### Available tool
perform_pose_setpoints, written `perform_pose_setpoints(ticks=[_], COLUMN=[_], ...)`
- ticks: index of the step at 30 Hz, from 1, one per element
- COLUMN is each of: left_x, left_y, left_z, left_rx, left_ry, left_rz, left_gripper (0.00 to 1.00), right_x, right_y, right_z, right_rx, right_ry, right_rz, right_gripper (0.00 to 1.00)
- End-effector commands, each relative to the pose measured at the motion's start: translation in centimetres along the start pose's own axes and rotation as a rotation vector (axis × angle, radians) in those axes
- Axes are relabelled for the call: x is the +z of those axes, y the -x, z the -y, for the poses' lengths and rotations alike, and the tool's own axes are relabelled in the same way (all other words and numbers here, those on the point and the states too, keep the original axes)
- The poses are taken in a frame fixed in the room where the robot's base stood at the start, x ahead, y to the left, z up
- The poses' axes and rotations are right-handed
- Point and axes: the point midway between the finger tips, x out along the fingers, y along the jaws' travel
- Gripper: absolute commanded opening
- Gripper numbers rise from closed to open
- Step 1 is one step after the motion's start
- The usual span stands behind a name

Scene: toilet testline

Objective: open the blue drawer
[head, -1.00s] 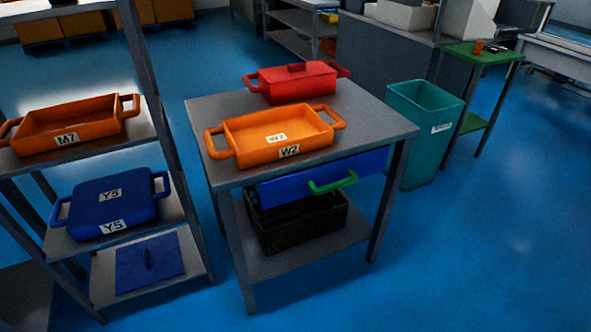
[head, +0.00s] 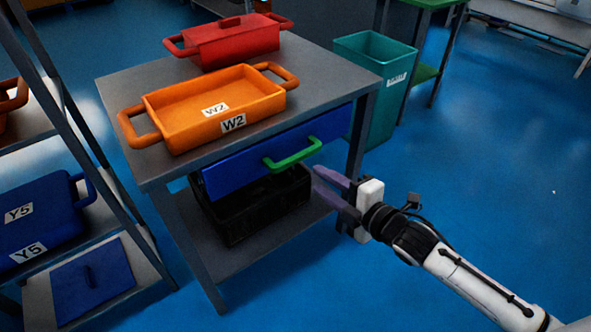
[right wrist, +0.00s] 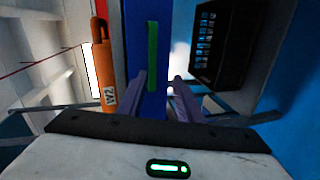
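The blue drawer (head: 235,163) sits under the top of the grey table, with its front flush or nearly so. Its green handle (head: 292,154) is on the front; the handle also shows in the right wrist view (right wrist: 152,56), ahead of the fingers and a little left. My right gripper (head: 328,186) is just right of and below the handle, apart from it. Its two purple fingers are spread with nothing between them, and they also show in the right wrist view (right wrist: 160,88). My left gripper is not in view.
On the grey table (head: 322,72) stand an orange W2 tray (head: 208,101) and a red lidded pot (head: 232,43). A black crate (head: 243,213) is on the shelf below the drawer. A teal bin (head: 380,72) stands behind right. Floor at right is clear.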

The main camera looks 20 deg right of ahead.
Motion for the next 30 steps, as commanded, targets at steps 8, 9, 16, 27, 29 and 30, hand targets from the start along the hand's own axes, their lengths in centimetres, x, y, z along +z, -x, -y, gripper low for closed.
perform_pose_setpoints(ticks=[8,9,16,27,29,30], left_x=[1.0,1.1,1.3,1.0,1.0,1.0], left_y=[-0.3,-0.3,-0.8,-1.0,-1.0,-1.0], left_z=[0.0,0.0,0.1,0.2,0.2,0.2], left_rx=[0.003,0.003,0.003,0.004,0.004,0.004], left_ry=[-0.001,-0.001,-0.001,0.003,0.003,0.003], left_rz=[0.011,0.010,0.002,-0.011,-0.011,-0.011], left_gripper=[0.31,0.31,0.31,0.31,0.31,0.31], right_x=[0.6,0.7,0.6,0.5,0.5,0.5], right_y=[-2.9,-3.6,-8.0,-10.9,-10.9,-10.9], right_z=[-1.6,-1.7,-1.6,-1.8,-1.8,-1.8], right_rx=[0.033,0.034,0.032,0.030,0.030,0.030], right_ry=[0.113,0.114,0.110,0.110,0.110,0.110], right_rz=[-0.007,-0.007,-0.006,-0.007,-0.007,-0.007], right_gripper=[0.33,0.33,0.33,0.33,0.33,0.33])
